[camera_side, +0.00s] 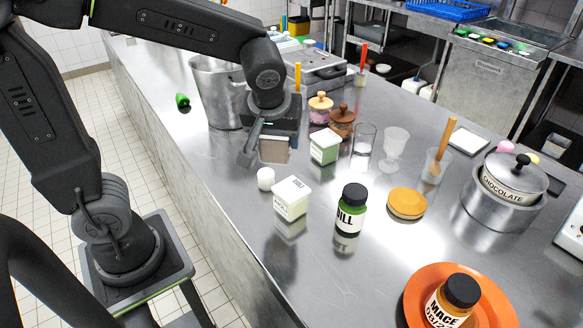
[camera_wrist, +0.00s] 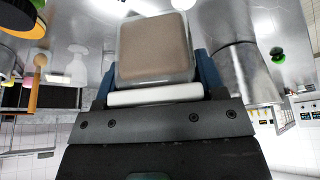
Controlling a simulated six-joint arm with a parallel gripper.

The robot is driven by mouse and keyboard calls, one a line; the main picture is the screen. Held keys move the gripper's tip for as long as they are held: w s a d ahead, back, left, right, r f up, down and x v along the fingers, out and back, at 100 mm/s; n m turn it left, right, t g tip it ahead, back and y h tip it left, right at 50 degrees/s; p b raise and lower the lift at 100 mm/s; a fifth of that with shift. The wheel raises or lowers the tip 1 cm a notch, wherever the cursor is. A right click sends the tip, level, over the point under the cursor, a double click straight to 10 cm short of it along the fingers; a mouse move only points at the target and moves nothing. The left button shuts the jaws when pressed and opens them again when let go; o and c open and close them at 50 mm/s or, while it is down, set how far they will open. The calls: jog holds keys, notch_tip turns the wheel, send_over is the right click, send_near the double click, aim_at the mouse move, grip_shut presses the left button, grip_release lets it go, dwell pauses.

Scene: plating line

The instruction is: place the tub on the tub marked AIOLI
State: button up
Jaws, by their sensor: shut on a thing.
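My gripper (camera_side: 268,148) is shut on a clear tub with brown contents (camera_side: 274,152), held over the counter. In the wrist view the held tub (camera_wrist: 155,48) sits between the blue fingers of my gripper (camera_wrist: 157,70), with a white edge, possibly its lid, nearest the palm. A white-lidded tub with green contents (camera_side: 325,148) stands close to the right of the held tub in the side view. A cream tub with a white lid (camera_side: 291,203) stands nearer the camera. Both standing tubs have labels too small to read surely, so I cannot tell which says AIOLI.
A small white cylinder (camera_side: 265,178) stands beside the cream tub. A DILL jar (camera_side: 350,212), a yellow-topped round thing (camera_side: 407,204), glasses (camera_side: 364,142) and wooden-lidded jars (camera_side: 342,120) stand to the right. A large metal pot (camera_side: 216,95) is behind my gripper.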

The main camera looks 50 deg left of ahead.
jog(key=d+f, duration=0.1)
jog(key=w+d+f, duration=0.1)
jog(key=d, duration=0.1)
jog(key=shift+d, duration=0.1)
jog(key=shift+w+f, duration=0.1)
jog(key=shift+f, duration=1.95)
jog(key=shift+f, duration=0.15)
jog(key=o, duration=1)
